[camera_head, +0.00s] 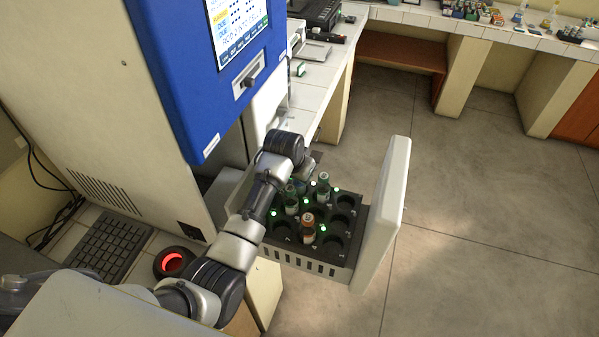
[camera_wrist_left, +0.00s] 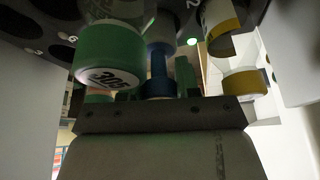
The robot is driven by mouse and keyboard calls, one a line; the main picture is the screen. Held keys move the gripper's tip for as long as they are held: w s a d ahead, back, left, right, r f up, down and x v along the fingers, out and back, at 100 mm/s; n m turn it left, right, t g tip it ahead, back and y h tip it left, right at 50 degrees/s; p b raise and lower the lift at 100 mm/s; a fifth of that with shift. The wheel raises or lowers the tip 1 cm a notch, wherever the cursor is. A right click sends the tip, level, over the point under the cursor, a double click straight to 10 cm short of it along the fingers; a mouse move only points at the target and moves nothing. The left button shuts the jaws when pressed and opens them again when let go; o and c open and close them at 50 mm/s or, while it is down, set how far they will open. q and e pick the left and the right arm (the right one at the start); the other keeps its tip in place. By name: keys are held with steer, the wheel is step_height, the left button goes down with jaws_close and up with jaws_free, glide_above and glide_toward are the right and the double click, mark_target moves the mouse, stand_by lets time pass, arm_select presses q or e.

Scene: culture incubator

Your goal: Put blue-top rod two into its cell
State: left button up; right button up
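Whether the fingers touch the rod is hidden by shadow and the gripper body. In the head view my left arm reaches over the rack (camera_head: 345,225), a dark block with round cells. The gripper's fingertips are hidden there behind the wrist and the bottles, and I cannot pick out the rod. My right gripper is not in view.
The rack sits in a pulled-out drawer with a tall white front (camera_head: 385,215). An orange bottle (camera_head: 308,230) and green-labelled bottles (camera_head: 291,203) stand in cells; several cells are empty. Small green lights glow on it. The blue-fronted incubator (camera_head: 190,80) stands left. Yellow-banded pieces (camera_wrist_left: 240,83) are close right.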

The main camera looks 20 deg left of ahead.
arm_select(q)
steer(key=o, duration=0.4)
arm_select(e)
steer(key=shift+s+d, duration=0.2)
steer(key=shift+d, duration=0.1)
arm_select(q)
steer(key=shift+r, duration=0.3)
steer(key=shift+s+r, duration=0.15)
steer(key=shift+r, duration=0.1)
steer(key=b+v, duration=0.3)
steer(key=v, duration=0.8)
steer(key=shift+r, duration=0.2)
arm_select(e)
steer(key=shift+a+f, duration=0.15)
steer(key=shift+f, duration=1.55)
arm_select(q)
steer(key=shift+s+f, duration=0.1)
steer(key=shift+s, duration=0.05)
